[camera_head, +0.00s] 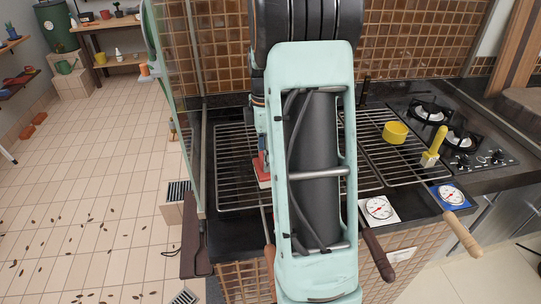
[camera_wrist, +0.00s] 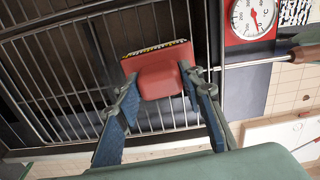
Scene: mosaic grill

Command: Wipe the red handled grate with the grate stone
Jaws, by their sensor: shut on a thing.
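The grate stone, a red block with a dark, speckled edge (camera_wrist: 158,80), is held between the two fingers of my gripper (camera_wrist: 160,88) in the wrist view. It is over the bars of the left grate (camera_wrist: 60,70); I cannot tell whether it touches them. In the head view part of the red stone (camera_head: 263,170) shows beside my arm, over the left grate (camera_head: 232,150). A rod with a reddish-brown handle (camera_wrist: 307,53) runs from this grate in the wrist view. My arm hides much of the grate and gripper in the head view.
A red thermometer plate (camera_wrist: 252,20) is beside the grate. Further right are another grate (camera_head: 405,165) with a yellow cup (camera_head: 395,132), a yellow-handled tool (camera_head: 435,145), white (camera_head: 379,208) and blue (camera_head: 451,195) dial plates, and a gas hob (camera_head: 455,130). A glass panel stands left.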

